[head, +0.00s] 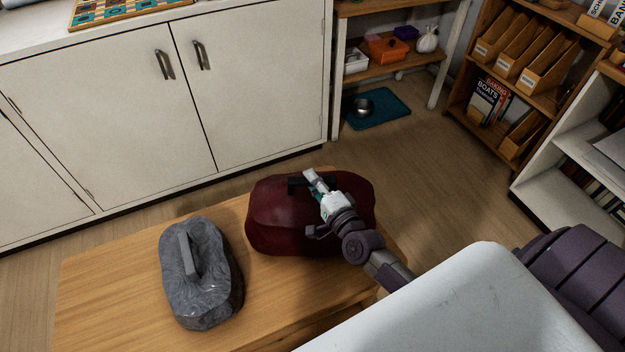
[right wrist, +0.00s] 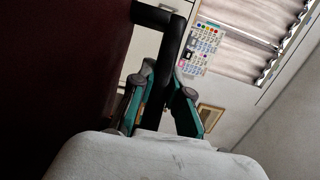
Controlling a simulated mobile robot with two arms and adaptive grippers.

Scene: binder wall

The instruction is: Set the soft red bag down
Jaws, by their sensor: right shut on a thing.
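The soft red bag (head: 285,222) is dark red with a black handle on top. In the head view it is at the far right end of the wooden table; I cannot tell whether its underside touches the top. My right gripper (head: 314,182) is shut on the bag's handle (head: 297,183). In the right wrist view the right gripper's fingers (right wrist: 162,100) close around the black handle (right wrist: 172,50), with the dark side of the bag (right wrist: 60,70) filling the left. My left gripper is not in view.
A grey bag (head: 205,285) with a handle stands on the wooden table (head: 110,290), left of the red bag. White cabinets (head: 250,90) stand behind. Shelves with orange magazine files (head: 545,70) are at the back right. A teal mat with a bowl (head: 385,112) lies on the floor.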

